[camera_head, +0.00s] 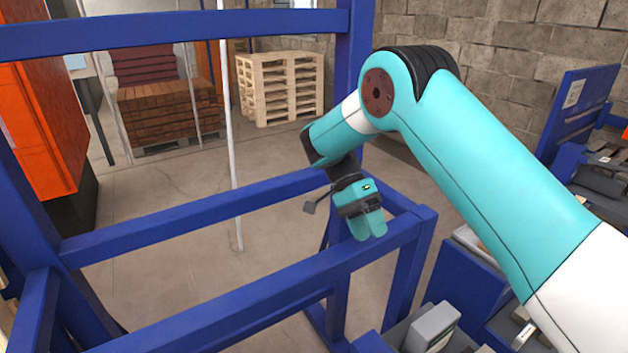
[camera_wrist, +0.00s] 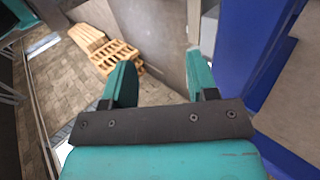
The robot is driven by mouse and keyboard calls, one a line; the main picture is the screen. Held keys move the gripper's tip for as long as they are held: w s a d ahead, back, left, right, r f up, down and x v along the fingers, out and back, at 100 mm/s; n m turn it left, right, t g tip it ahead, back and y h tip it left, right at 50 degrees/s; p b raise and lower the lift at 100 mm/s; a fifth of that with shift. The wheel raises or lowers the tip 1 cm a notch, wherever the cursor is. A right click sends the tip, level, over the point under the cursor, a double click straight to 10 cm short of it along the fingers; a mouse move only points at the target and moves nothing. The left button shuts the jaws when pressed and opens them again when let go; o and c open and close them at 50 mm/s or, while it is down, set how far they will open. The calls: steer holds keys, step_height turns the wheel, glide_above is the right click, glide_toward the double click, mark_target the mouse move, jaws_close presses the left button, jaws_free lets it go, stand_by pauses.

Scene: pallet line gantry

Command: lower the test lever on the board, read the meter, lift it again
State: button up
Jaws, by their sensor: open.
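My gripper (camera_head: 370,225) hangs over the blue frame rail in the head view, with nothing between its fingers. In the wrist view my gripper (camera_wrist: 160,75) shows two teal fingers standing apart, with floor and pallets far beyond them.
Blue frame rails (camera_head: 190,215) cross the left and middle, close under my gripper. A stack of pale pallets (camera_head: 280,88) stands at the back wall. An orange panel (camera_head: 45,125) is at the left. Blue machinery (camera_head: 580,110) is at the right. Open floor (camera_head: 165,200) lies beyond the rails.

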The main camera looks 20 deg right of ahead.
steer(key=s+a+f+n+t+y+b, duration=0.1)
steer(key=s+a+n+t+b, duration=0.3)
steer(key=s+n+b, duration=0.5)
steer(key=s+a+f+n+t+y+b, duration=0.2)
steer(key=s+a+n+t+y+b, duration=0.2)
steer(key=s+n+b, duration=0.6)
steer(key=shift+s+a+f+n+y, duration=0.15)
steer(key=shift+s+a+n+y, duration=0.15)
steer(key=shift+s+a+n, duration=0.7)
steer(key=s, duration=0.2)
steer(key=s+y, duration=0.1)
steer(key=shift+a+f+n+t+b, duration=0.15)
steer(key=shift+a+n+t+b, duration=0.15)
steer(key=shift+n+b, duration=0.1)
steer(key=c, duration=0.4)
steer(key=shift+s, duration=0.1)
jaws_close()
steer(key=shift+a, duration=0.1)
